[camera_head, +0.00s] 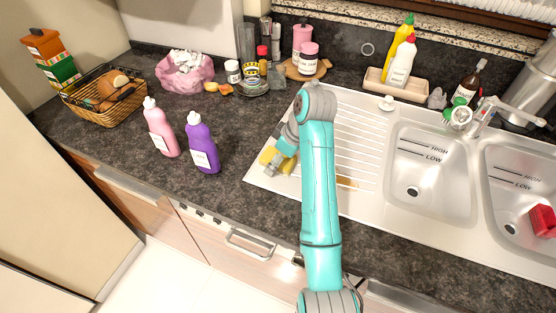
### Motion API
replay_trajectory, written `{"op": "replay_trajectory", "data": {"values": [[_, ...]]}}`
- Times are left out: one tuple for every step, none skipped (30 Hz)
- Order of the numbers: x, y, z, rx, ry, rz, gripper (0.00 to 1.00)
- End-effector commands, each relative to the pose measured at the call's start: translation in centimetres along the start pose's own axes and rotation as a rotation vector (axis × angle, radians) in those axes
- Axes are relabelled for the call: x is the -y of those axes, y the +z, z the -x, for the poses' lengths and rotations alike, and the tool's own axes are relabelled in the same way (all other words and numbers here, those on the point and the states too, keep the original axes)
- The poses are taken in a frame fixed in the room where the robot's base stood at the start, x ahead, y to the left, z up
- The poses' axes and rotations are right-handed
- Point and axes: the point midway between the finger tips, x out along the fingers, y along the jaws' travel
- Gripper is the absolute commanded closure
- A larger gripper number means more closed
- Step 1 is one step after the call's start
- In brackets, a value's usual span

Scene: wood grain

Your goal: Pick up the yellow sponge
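The yellow sponge (267,156) lies at the left edge of the white sink's drainboard (262,178). My gripper (278,160) is right at it, reaching down from my turquoise arm. Grey gripper parts cover the middle of the sponge, and yellow shows on both sides of them. The fingertips are small and partly hidden, so I cannot tell whether they are apart or closed on the sponge. The sponge appears to be at the level of the drainboard.
A purple bottle (202,146) and a pink bottle (160,130) stand on the dark counter to the left. Jars (307,59) stand behind. A small brownish-yellow item (347,182) lies right of my arm. Two basins (428,180) and a faucet (484,113) are further right.

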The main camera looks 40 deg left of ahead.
Motion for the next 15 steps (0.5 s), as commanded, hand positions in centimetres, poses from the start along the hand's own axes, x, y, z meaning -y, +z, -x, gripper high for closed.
{"op": "replay_trajectory", "data": {"values": [[0.00, 0.01, -0.01, 0.000, 0.000, 0.000, 0.06], [0.00, 0.01, -0.01, 0.000, 0.000, 0.000, 0.06], [0.00, 0.01, -0.01, 0.000, 0.000, 0.000, 0.06], [0.00, 0.01, -0.01, 0.000, 0.000, 0.000, 0.06], [0.00, 0.01, -0.01, 0.000, 0.000, 0.000, 0.06], [0.00, 0.01, -0.01, 0.000, 0.000, 0.000, 0.09], [0.00, 0.01, -0.01, 0.000, 0.000, 0.000, 0.16], [0.00, 0.01, -0.01, 0.000, 0.000, 0.000, 0.24], [0.00, 0.01, -0.01, 0.000, 0.000, 0.000, 0.34], [0.00, 0.01, -0.01, 0.000, 0.000, 0.000, 0.41], [0.00, 0.00, -0.01, 0.000, 0.000, 0.000, 0.49], [0.00, 0.01, -0.02, 0.000, 0.000, 0.000, 0.59], [0.00, 0.01, -0.02, 0.000, 0.000, 0.000, 0.60], [0.00, 0.01, -0.03, 0.000, 0.000, 0.000, 0.60], [0.00, 0.01, -0.03, 0.000, 0.000, 0.000, 0.60]]}}
